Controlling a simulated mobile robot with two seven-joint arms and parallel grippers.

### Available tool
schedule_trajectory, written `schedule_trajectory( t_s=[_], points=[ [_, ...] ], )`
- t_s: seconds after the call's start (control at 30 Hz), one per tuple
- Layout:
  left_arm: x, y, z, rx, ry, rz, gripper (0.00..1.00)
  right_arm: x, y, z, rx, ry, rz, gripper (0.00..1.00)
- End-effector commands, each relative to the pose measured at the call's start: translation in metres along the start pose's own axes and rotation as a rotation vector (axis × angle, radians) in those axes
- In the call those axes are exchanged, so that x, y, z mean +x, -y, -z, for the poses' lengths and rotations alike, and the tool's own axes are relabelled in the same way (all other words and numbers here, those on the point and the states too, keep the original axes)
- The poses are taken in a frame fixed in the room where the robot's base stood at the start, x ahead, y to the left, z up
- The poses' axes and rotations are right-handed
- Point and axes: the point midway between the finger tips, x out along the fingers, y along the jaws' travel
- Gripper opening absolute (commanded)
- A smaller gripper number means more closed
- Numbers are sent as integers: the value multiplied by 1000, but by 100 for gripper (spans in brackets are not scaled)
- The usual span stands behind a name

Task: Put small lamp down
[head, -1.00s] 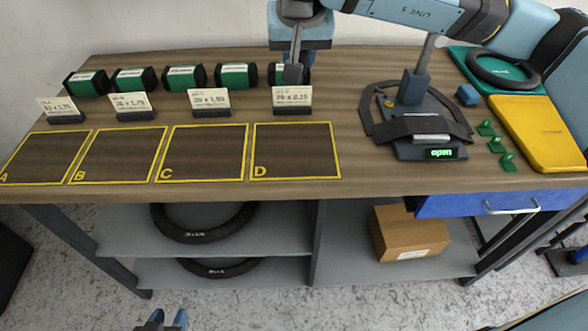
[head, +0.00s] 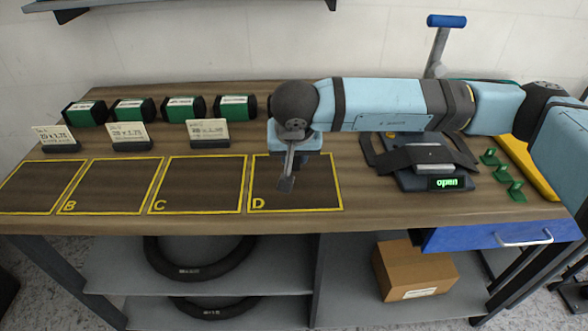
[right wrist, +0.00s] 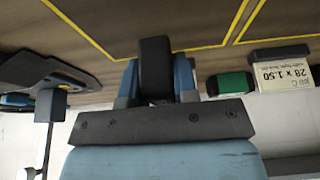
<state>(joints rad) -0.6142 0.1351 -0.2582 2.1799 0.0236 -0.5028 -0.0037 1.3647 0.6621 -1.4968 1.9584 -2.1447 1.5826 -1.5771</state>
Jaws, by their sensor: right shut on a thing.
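My right gripper (head: 288,180) hangs over the yellow-outlined area D (head: 325,208) on the bench. It is shut on a small dark block, taken as the small lamp (right wrist: 155,65), which shows between the blue fingers in the right wrist view. In the head view the gripper mostly hides the held thing. Whether it touches the bench I cannot tell. My left gripper is not in view.
Several green-and-black boxes (head: 183,109) and cards (head: 208,133) line the back of the bench. Areas B (head: 112,188) and C (head: 199,187) are empty. A dark stand with an "open" display (head: 447,184) and green pegs (head: 503,174) stand right.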

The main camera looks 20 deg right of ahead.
Motion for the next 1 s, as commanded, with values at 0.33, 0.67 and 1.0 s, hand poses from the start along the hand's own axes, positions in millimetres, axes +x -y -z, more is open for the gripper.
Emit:
schedule_trajectory(
  t_s=[0.33,0.67,1.0],
  points=[
    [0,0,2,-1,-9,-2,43,38,0,-17,0,1,1,4],
    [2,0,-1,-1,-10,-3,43,42,0,-18,0,0,1,4],
    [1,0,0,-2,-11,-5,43,42,0,-18,0,0,1,53]
  ],
)
